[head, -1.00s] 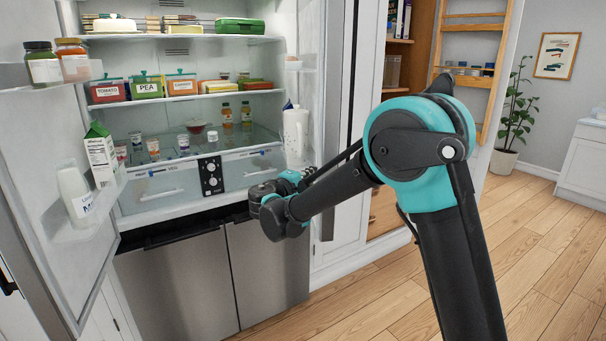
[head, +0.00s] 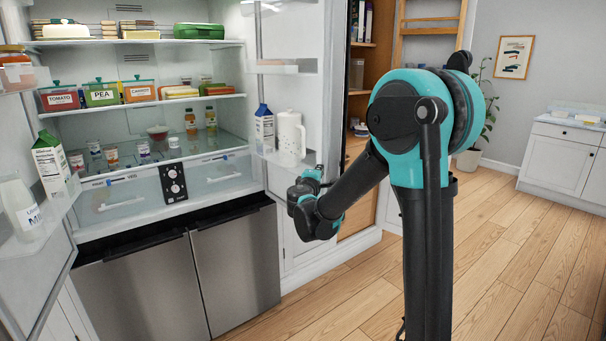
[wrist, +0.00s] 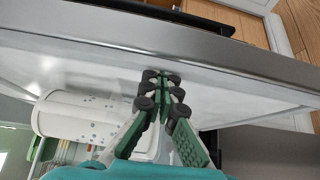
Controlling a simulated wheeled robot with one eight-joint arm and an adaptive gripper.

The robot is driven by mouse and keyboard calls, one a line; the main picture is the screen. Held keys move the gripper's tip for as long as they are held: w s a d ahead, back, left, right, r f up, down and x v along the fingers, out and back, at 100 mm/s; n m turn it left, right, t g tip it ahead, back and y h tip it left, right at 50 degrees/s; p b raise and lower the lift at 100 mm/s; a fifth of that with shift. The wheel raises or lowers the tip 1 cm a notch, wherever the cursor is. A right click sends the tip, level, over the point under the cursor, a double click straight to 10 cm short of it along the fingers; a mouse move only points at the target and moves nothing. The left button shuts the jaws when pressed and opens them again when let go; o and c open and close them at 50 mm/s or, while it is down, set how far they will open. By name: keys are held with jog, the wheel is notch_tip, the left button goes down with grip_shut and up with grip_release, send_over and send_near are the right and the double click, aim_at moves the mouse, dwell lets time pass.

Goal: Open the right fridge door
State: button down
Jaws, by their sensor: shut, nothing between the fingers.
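The right fridge door (head: 282,120) stands swung open, and its white inner side with door shelves faces me in the head view. In the wrist view its white inner lining (wrist: 225,98) and grey metal edge (wrist: 200,42) cross the picture. My gripper (head: 310,184) is at the inner side of this door, low beside the door shelf. In the wrist view my gripper (wrist: 160,88) is shut and empty, its fingertips at the lining just short of the metal edge. Whether they touch is unclear. The left fridge door (head: 25,270) is also open.
A white pitcher (head: 290,136) and a blue-topped carton (head: 264,128) stand on the right door's shelf; the pitcher also shows close by in the wrist view (wrist: 85,122). Food fills the fridge shelves. Lower steel doors (head: 235,270) are closed. Wooden floor (head: 500,250) at right is clear.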

jog(key=w+d, duration=0.6)
jog(key=d, duration=0.2)
jog(key=shift+w+d, duration=0.15)
dwell(0.4)
